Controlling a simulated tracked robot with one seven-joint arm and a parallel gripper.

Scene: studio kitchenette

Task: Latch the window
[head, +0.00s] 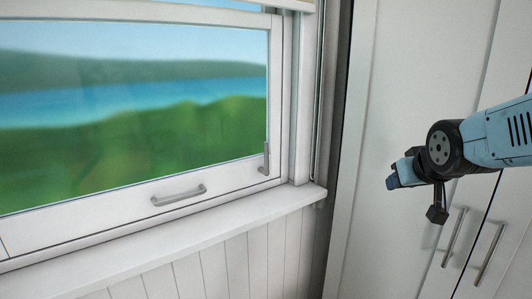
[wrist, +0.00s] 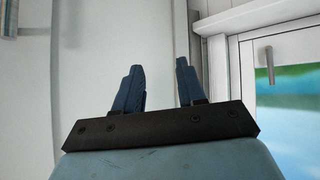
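The white-framed window (head: 281,100) fills the left of the head view, its sash down near the sill. A grey latch lever (head: 266,158) stands upright at the sash's lower right corner, its free end pointing up beside the glass. It also shows in the wrist view at the upper right (wrist: 270,65), where the scene appears upside down. A grey pull handle (head: 179,195) lies along the bottom rail. My gripper (head: 391,178) is to the right of the window, apart from the latch. In the wrist view its two blue fingers (wrist: 159,66) are spread with nothing between them.
The white sill (head: 170,235) juts out below the window. Tall white cabinet doors (head: 400,80) with bar handles (head: 454,237) stand behind my arm at the right. The space between my gripper and the latch looks clear.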

